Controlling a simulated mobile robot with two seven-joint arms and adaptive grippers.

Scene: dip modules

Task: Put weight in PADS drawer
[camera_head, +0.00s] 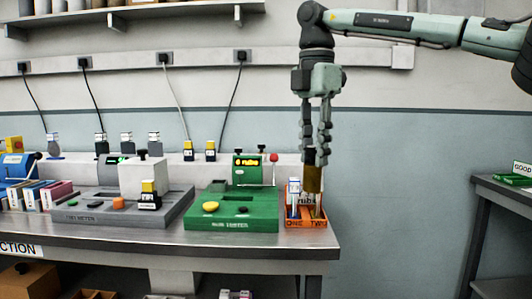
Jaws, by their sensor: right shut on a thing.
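My right gripper (315,152) hangs down over the orange tray (306,223) at the right end of the bench. Its fingers are shut on a brown-yellow block (313,179), held upright with its lower end at or just behind a white label in the tray. I cannot tell whether the block touches the tray. The tray's front reads "ONE TWO". No thing in view is clearly marked as the weight, and no label reading PADS can be made out. My left gripper is not in view.
A green tester (231,207) stands just left of the tray, then a grey meter (95,208) with a yellow-and-black block (148,197). Small coloured boxes (40,196) stand at far left. A side table (505,188) is at right, across a gap.

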